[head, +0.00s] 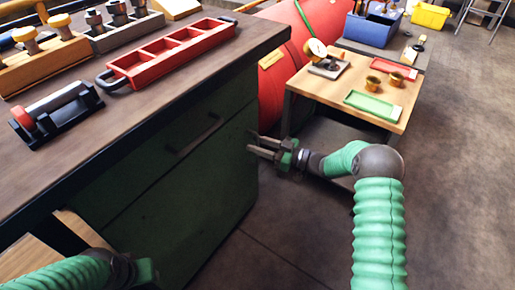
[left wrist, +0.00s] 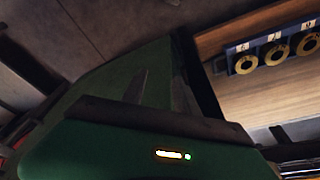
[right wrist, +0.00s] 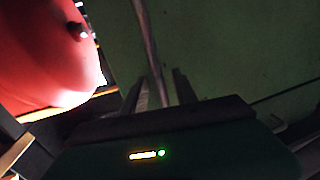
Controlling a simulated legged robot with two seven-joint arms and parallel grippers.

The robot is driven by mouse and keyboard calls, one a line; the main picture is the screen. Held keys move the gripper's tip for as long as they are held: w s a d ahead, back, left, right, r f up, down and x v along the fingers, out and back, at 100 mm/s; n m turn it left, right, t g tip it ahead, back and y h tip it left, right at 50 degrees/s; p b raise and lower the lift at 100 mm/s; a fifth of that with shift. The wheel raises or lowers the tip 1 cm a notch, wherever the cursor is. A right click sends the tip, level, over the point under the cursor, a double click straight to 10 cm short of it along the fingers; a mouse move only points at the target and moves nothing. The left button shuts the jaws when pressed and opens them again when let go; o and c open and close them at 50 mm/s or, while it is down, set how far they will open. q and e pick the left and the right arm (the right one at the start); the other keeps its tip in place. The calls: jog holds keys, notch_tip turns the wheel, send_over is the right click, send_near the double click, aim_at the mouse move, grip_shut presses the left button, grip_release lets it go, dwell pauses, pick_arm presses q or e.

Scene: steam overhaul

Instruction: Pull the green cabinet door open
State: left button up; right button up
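The dark green cabinet (head: 185,205) stands under the bench top, and its front looks closed. A dark horizontal handle (head: 195,135) is on its upper front. My right gripper (head: 262,148) is at the cabinet's right edge, fingers apart and pointing left. In the right wrist view the green panel (right wrist: 230,50) fills the right side, and a thin grey upright strip (right wrist: 148,40) runs down between the fingertips; I cannot tell if they touch it. My left gripper (head: 145,270) is low at the left front. Its fingers (left wrist: 160,85) are apart, with a green surface behind.
The bench top (head: 130,120) holds a red tray (head: 170,52) and a roller stand (head: 55,110). A red boiler (head: 295,45) and a low wooden table (head: 335,90) stand beyond my right gripper. The floor (head: 460,180) at right is clear.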

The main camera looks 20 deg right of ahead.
jog(key=shift+w+a, duration=0.1)
grip_shut()
dwell(1.4)
